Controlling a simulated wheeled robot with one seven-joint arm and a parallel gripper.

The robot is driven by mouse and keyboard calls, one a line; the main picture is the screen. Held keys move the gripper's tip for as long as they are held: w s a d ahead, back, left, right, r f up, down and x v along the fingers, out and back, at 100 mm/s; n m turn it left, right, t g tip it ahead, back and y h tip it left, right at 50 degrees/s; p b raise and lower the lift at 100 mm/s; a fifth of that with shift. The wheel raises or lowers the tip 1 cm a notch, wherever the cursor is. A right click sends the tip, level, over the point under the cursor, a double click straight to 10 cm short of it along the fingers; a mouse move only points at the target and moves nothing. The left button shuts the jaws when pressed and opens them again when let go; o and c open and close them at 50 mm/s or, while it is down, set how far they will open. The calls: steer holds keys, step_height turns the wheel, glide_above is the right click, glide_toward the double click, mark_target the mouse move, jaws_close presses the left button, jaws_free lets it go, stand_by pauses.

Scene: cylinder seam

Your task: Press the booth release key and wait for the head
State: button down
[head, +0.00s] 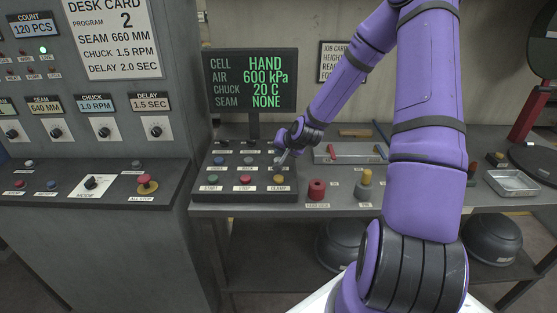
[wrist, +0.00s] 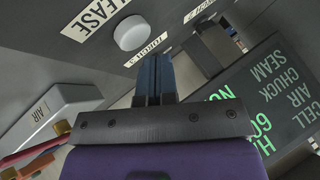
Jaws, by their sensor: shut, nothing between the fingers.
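A pale round key (wrist: 133,32) shows in the wrist view beside a label ending in "LEASE" (wrist: 95,18). My gripper (wrist: 153,60) is shut and empty, its fingertips just below that key in the picture; whether they touch the panel is unclear. In the head view my gripper (head: 281,163) is over the right side of the dark key panel (head: 214,200) and hides part of its keys. A monitor (head: 250,80) behind reads HAND, 600 kPa, 20 C, NONE.
A grey cabinet (head: 95,205) with knobs and a red stop button (head: 147,182) stands left. My arm covers much of the right side.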

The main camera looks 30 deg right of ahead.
steer(key=shift+f, duration=0.2)
steer(key=shift+f, duration=0.2)
steer(key=shift+f, duration=0.5)
stand_by(0.8)
stand_by(0.4)
steer(key=shift+r, duration=3.45)
